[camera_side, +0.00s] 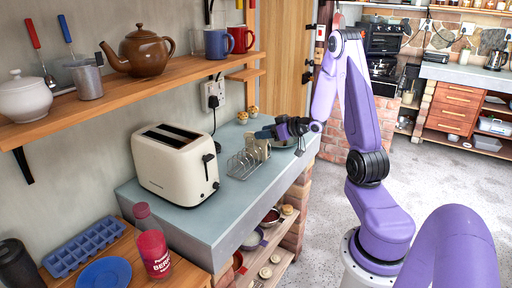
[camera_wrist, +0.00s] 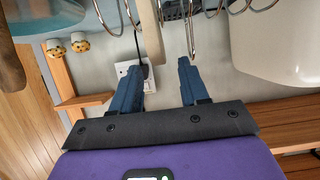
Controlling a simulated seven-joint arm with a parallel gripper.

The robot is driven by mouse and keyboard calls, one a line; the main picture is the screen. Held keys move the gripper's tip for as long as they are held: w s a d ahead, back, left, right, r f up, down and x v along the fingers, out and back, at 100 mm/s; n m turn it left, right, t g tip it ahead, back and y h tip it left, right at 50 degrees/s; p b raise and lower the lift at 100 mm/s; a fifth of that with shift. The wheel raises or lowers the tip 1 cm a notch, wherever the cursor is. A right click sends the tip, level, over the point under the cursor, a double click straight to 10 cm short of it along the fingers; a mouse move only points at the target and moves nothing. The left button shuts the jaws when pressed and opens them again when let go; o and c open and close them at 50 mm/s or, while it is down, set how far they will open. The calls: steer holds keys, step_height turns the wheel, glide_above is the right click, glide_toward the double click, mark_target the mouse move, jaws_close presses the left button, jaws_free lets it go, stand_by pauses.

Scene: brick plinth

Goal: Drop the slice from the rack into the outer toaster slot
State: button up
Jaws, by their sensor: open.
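The cream toaster (camera_side: 176,164) stands on the grey worktop, with two dark slots along its top; its pale side shows at the right of the wrist view (camera_wrist: 275,45). The wire rack (camera_side: 242,164) stands just right of it. A pale tan slice (camera_side: 262,147) is upright at the rack's right end; in the wrist view it shows edge-on (camera_wrist: 149,28) among the wire loops (camera_wrist: 191,38). My gripper (camera_side: 265,134) is open at the slice's upper part. The slice's edge is in line with the gap between my blue fingertips (camera_wrist: 161,64), closer to the left one. Contact cannot be told.
A wooden shelf (camera_side: 130,88) with a teapot (camera_side: 138,50) and mugs runs above the worktop. A wall outlet (camera_side: 212,96) has a black plug and cord.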

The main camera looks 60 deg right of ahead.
steer(key=shift+x, duration=2.25)
jaws_close()
